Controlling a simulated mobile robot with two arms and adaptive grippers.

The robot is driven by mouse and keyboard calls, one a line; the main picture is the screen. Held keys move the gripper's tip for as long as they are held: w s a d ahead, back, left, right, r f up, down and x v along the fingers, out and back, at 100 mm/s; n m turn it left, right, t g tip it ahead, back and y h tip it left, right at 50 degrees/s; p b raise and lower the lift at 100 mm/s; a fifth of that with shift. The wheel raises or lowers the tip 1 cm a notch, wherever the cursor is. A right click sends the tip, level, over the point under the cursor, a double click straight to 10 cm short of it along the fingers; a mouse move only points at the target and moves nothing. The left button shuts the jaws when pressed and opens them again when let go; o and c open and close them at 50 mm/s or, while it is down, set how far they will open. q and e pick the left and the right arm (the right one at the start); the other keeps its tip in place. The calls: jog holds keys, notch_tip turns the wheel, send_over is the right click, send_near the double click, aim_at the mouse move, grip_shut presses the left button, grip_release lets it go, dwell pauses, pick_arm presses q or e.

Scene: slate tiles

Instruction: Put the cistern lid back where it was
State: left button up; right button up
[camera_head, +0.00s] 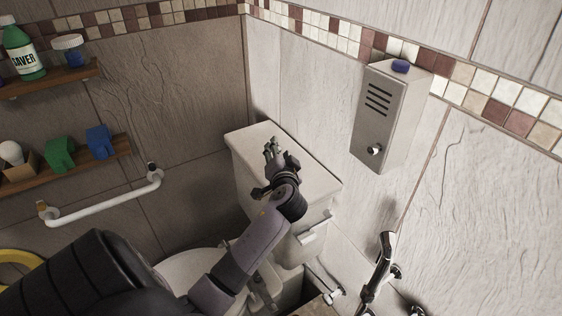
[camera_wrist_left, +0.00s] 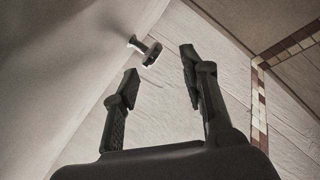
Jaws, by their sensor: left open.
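The pale cistern lid (camera_head: 312,176) lies on top of the toilet cistern (camera_head: 245,188) in the head view and appears seated on it. My left gripper (camera_head: 273,148) is over the lid with its fingers apart and nothing between them. Whether the fingertips touch the lid cannot be told. My wrist and forearm hide part of the lid and the cistern's front. In the left wrist view the open fingers (camera_wrist_left: 158,62) show with an empty gap. My right gripper is not in view.
A grey wall dispenser (camera_head: 388,115) hangs right of the cistern. A chrome sprayer (camera_head: 379,265) is at lower right. A flush lever (camera_head: 315,229) sits on the cistern's front. A white grab bar (camera_head: 103,203) and shelves (camera_head: 70,164) are on the left wall. The toilet bowl (camera_head: 190,268) is below.

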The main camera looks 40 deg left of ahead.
pick_arm(q)
jog(key=b+v, duration=0.1)
jog(key=v, duration=0.9)
jog(key=shift+s+d+b, duration=0.15)
jog(key=shift+s+b, duration=0.1)
jog(key=shift+b, duration=0.1)
jog(key=shift+r, duration=0.1)
